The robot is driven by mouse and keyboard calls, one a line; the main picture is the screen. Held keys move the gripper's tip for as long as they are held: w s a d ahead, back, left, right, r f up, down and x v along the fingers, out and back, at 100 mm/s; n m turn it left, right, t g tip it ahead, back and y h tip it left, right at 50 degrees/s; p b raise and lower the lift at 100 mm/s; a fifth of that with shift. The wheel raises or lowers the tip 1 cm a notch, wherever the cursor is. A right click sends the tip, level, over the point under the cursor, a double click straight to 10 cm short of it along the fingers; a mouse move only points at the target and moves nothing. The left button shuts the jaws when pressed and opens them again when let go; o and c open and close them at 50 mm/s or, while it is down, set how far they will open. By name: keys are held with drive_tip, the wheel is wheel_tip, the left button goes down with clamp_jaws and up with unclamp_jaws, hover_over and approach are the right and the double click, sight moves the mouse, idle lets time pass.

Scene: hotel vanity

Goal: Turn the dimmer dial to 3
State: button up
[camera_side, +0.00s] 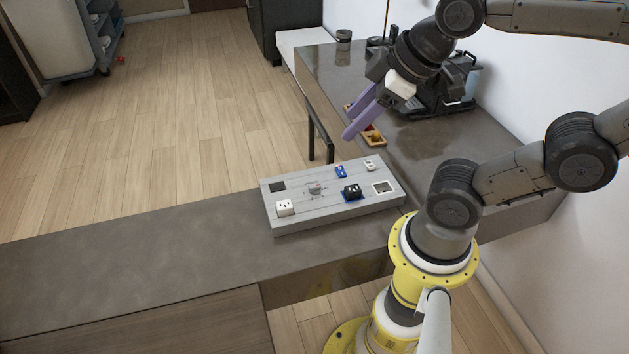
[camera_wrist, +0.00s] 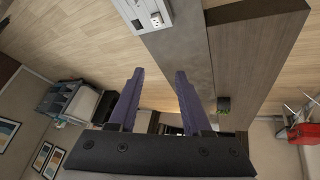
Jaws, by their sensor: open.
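A grey panel (camera_side: 333,210) with several small fittings lies on the grey counter in the side view. A grey knob-like part (camera_side: 315,188) sits left of its middle, and a black part on a blue base (camera_side: 352,191) sits to its right. I cannot tell for certain which is the dimmer dial, and no numbers are readable. My gripper (camera_side: 348,122) is open and empty, with purple fingers, above and behind the panel. In the wrist view the fingers (camera_wrist: 160,75) are spread apart, and only a corner of the panel (camera_wrist: 134,12) shows at the top edge.
A wooden tray (camera_side: 373,137) and a black coffee machine (camera_side: 447,88) stand on the counter behind. The counter left of the panel (camera_side: 130,250) is clear.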

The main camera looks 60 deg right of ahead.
drive_tip(key=w+d+n+g, duration=0.1)
drive_tip(key=w+d+n, duration=0.15)
drive_tip(key=w, duration=0.35)
drive_tip(key=n+g, duration=0.3)
drive_tip(key=g, duration=0.2)
hover_over(315, 185)
wheel_tip(315, 185, down, 19)
wheel_tip(315, 185, down, 13)
drive_tip(key=shift+a+r, duration=0.1)
drive_tip(key=shift+r, duration=0.05)
clamp_jaws()
